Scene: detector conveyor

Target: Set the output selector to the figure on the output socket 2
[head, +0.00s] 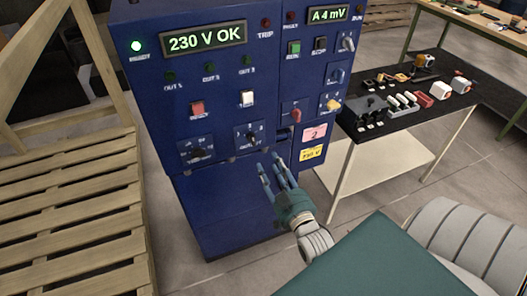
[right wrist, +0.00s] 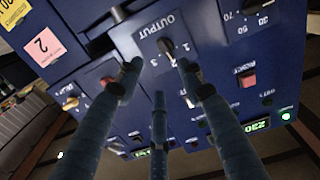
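The output selector (head: 251,136) is a small black rotary knob on the lower front of the blue cabinet, with figures around it. In the right wrist view the selector (right wrist: 166,47) shows under the word OUTPUT; which figure it points at is hard to tell. A pink label (head: 314,133) with the figure 2 is at the right of the panel; it also shows in the right wrist view (right wrist: 43,46). My right gripper (head: 276,170) is open and empty, its fingers spread just below and in front of the selector, apparently not touching it. My left gripper is out of view.
A second black rotary knob (head: 197,152) sits left of the selector. Red (head: 197,109) and white (head: 247,98) switches are above. The display (head: 203,40) reads 230 V OK. A yellow 230 V label (head: 312,152) is under the pink one. A wooden pallet (head: 75,215) stands left.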

